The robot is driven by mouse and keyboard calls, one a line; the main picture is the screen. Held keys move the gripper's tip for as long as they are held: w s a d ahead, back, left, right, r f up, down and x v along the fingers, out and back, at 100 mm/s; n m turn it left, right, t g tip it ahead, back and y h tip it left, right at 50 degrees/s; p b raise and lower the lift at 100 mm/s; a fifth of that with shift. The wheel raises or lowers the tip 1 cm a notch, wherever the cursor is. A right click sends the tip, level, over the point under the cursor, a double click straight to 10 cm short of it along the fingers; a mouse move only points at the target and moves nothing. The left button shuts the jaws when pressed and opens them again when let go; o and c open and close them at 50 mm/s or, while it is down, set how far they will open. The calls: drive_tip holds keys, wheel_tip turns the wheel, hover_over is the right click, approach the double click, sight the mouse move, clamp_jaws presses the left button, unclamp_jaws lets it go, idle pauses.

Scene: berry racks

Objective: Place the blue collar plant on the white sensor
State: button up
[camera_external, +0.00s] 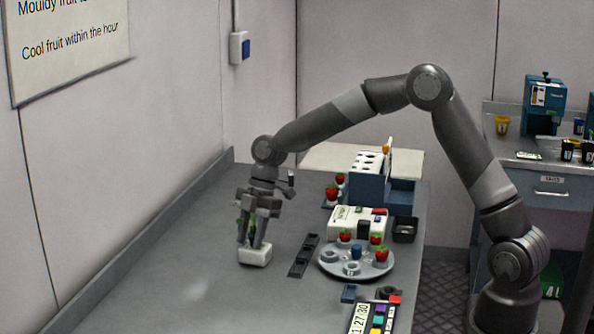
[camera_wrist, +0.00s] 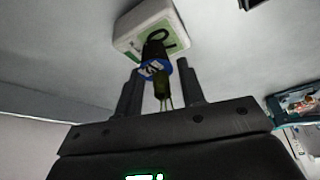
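The white sensor (camera_external: 255,255) lies on the grey bench below my gripper. In the wrist view the white sensor (camera_wrist: 124,42) has a green and white face with dark marks. The blue collar plant (camera_wrist: 156,68) has a dark body, a blue and white collar and a green stem with pale strands. It overlaps the sensor's face and its stem reaches back between my fingers. My gripper (camera_wrist: 160,80) points down around the plant, with gaps visible between the stem and both fingers. In the external view my gripper (camera_external: 254,238) largely hides the plant. Exact contact between plant and sensor is unclear.
A round grey tray (camera_external: 337,270) with strawberries stands right of the sensor, past a dark slotted strip (camera_external: 303,256). The bench's left side is clear.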

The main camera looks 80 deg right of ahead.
drive_tip(key=shift+o, duration=1.2)
drive_tip(key=shift+r, duration=0.1)
drive_tip(key=v, duration=1.2)
drive_tip(key=s+a+r+m+t+h, duration=0.1)
drive_tip(key=s+a+r+m+h, duration=0.2)
drive_tip(key=s, duration=0.6)
drive_tip(key=s+a+r+m+h, duration=0.1)
drive_tip(key=s+a+r+m, duration=0.3)
drive_tip(key=s, duration=0.6)
drive_tip(key=s+f+m+t, duration=0.2)
drive_tip(key=s+m, duration=0.4)
drive_tip(key=s, duration=1.2)
drive_tip(key=shift+s+a+t, duration=0.2)
drive_tip(key=shift+a+t, duration=0.25)
drive_tip(key=shift+t, duration=0.05)
